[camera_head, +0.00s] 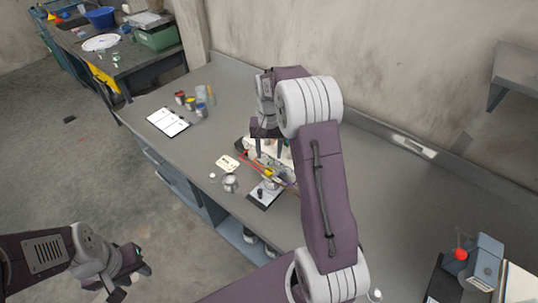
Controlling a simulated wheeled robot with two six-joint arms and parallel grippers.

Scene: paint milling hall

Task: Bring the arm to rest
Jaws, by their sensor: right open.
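My right arm reaches in from the bottom right and bends over the grey workbench (392,205). Its gripper (267,150) points down with its fingers apart, above or just beside a tray of small items at the bench's middle. The arm hides part of that tray, and I cannot tell whether the fingers touch anything. My left arm comes in from the lower left. Its gripper (130,285) hangs over the floor in front of the bench, clear of it. Its fingers are too small and dark to tell their opening.
A small metal cup (230,184) and a pale card (228,163) lie near the bench's front edge. A clipboard (169,122) and several small paint jars (190,103) stand further left. A blue-grey device with a red knob (460,254) is at the right. The bench's right middle is clear.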

